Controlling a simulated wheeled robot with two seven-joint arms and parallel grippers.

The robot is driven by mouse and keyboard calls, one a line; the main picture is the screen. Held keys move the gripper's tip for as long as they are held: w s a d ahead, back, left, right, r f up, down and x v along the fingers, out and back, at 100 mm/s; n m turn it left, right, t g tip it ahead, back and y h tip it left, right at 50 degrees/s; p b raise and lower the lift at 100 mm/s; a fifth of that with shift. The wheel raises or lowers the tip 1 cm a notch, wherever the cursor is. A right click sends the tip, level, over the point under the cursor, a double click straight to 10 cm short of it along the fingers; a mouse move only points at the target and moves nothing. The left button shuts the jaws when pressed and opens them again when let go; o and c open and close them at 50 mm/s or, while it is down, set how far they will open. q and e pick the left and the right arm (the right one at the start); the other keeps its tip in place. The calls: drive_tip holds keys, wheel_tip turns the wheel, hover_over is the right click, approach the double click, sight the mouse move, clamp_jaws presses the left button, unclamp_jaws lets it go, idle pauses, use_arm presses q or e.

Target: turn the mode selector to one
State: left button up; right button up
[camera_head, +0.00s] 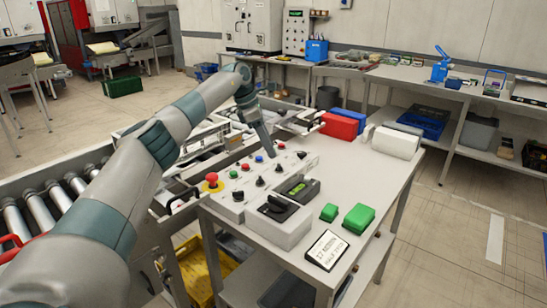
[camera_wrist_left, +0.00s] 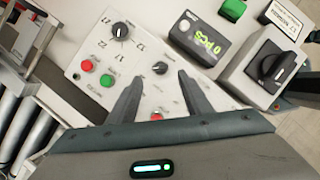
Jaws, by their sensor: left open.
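The sloped white control panel (camera_head: 248,172) carries several black knobs and coloured buttons. The pictures do not settle which knob is the mode selector. A larger black knob (camera_wrist_left: 120,30) has printed marks around it at the panel's far end, and it also shows in the head view (camera_head: 302,155). A smaller black knob (camera_wrist_left: 160,68) lies just ahead of my fingertips, its pointer tilted. My left gripper (camera_wrist_left: 157,84) is open and empty, pointing down over the panel; it also shows in the head view (camera_head: 268,153). My right gripper is not in view.
Beside the panel stand a display box (camera_head: 299,188) and a grey box with a big black rotary switch (camera_head: 278,206). Green blocks (camera_head: 359,217) and a sign (camera_head: 327,249) lie on the table. A red emergency button (camera_head: 212,178) sticks up at the panel's left end.

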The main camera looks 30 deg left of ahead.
use_arm(q)
drive_tip(key=v, duration=1.1)
drive_tip(key=shift+b, duration=0.45)
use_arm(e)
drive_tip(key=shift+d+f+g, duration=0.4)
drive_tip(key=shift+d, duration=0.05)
use_arm(q)
drive_tip(key=shift+r, duration=0.1)
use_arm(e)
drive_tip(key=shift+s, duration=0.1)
